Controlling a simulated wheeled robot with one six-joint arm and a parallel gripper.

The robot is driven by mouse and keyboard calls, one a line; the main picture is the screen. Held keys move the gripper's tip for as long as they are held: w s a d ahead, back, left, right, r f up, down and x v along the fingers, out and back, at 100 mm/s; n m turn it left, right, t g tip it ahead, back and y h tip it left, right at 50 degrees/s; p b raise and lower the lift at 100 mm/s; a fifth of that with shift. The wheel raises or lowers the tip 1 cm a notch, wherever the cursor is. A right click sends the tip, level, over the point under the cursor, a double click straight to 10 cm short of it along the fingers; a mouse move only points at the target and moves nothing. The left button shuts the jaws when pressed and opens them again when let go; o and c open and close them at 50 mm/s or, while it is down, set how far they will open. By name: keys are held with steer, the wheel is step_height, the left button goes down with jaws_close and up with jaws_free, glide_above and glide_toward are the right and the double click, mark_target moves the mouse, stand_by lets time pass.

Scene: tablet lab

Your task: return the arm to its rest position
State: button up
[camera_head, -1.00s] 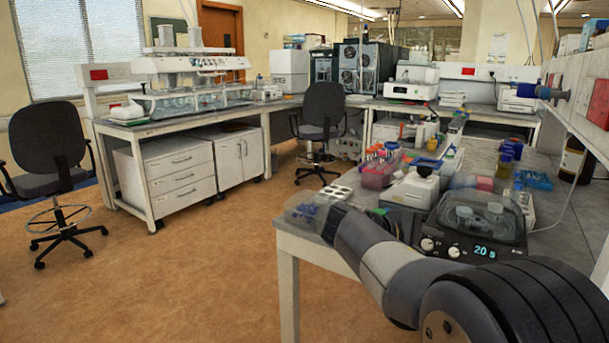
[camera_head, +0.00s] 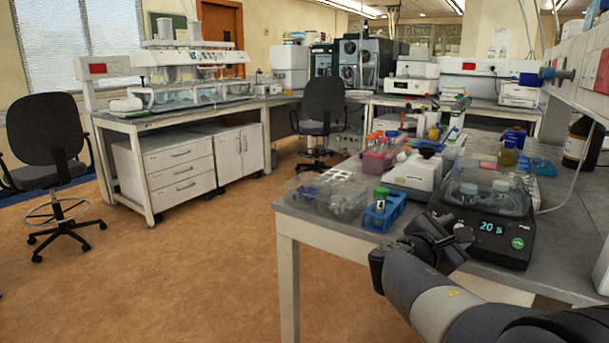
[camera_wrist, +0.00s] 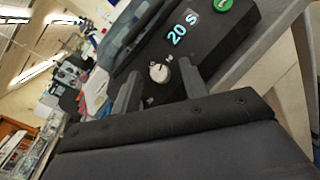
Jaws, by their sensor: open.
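My gripper (camera_head: 455,238) is open and empty at the front edge of the bench. My arm is bent in the lower right of the head view, with its end turned toward a black device (camera_head: 478,232). In the wrist view, the two fingers of my gripper (camera_wrist: 158,68) stand apart. The black device (camera_wrist: 228,50) fills the view beyond them, with its "20 s" display and a knob between the fingers. I cannot tell the exact gap between the fingertips and the device.
The bench (camera_head: 320,222) carries a clear box (camera_head: 330,195), a blue rack (camera_head: 384,213) with a green-capped vial, and a white instrument (camera_head: 420,172). A brown bottle (camera_head: 577,145) stands at the right. Open floor (camera_head: 210,265) lies left of the bench.

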steer(key=s+a+n+t+y, duration=0.2)
steer(key=s+a+n+t, duration=0.1)
steer(key=s+a+n, duration=0.2)
steer(key=shift+s+a+n+p, duration=0.15)
steer(key=shift+s+n+p, duration=0.4)
steer(key=shift+s, duration=0.6)
